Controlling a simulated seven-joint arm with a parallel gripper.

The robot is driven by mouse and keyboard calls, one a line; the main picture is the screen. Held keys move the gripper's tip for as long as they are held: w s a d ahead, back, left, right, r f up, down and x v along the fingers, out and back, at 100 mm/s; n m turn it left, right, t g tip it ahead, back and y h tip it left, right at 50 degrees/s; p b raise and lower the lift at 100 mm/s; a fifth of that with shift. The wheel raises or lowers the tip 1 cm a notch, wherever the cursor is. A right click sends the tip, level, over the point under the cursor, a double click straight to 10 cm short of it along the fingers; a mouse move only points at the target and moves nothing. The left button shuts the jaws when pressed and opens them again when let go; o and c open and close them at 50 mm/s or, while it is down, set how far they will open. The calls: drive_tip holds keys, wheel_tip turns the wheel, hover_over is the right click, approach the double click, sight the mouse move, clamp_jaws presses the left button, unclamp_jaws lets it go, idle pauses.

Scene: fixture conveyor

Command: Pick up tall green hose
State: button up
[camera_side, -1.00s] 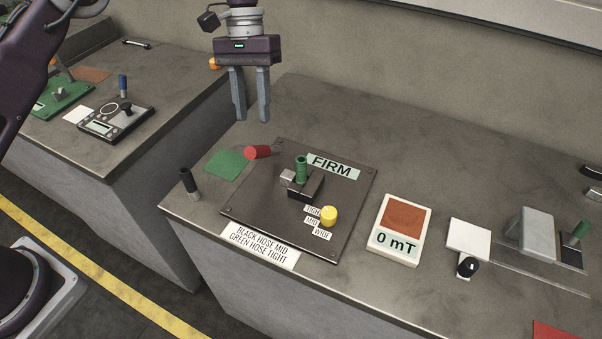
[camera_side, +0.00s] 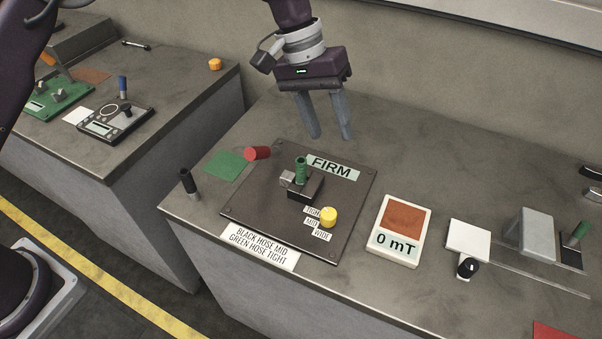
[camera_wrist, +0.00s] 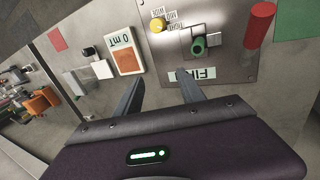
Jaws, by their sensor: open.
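A green hose (camera_side: 301,168) stands upright in a clamp (camera_side: 308,187) on the dark fixture plate (camera_side: 262,215). The wrist view shows this hose end-on as a green ring (camera_wrist: 199,45). Another green hose (camera_side: 579,231) stands tilted in a dark holder at the far right. My gripper (camera_side: 331,136) is open and empty, above and behind the plate, apart from the hose. In the wrist view my gripper (camera_wrist: 157,82) has its fingers spread, with the clamped hose beyond and right of them.
A yellow knob (camera_side: 328,216) and a FIRM label (camera_side: 332,167) are on the plate. A black hose (camera_side: 188,183) stands at left. A meter (camera_side: 396,246) reading 0 mT lies to the right.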

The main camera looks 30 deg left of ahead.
drive_tip(key=s+d+f+t, duration=0.25)
drive_tip(key=d+t, duration=0.25)
drive_tip(key=d, duration=0.3)
drive_tip(key=s+a+r+t+y, duration=0.2)
drive_tip(key=s+a+r+t, duration=0.15)
drive_tip(key=a, duration=0.25)
drive_tip(key=s+a+r+t+y, duration=0.2)
drive_tip(key=a+r+t, duration=0.1)
drive_tip(key=a+t, duration=0.25)
approach(298, 170)
drive_tip(key=shift+g, duration=0.3)
drive_tip(key=w, duration=0.4)
drive_tip(key=shift+w+d, duration=0.15)
drive_tip(key=x, duration=0.3)
drive_tip(key=f+x, duration=0.1)
drive_tip(key=x, duration=0.2)
drive_tip(key=shift+w+f, duration=0.2)
drive_tip(key=shift+w, duration=0.2)
clamp_jaws()
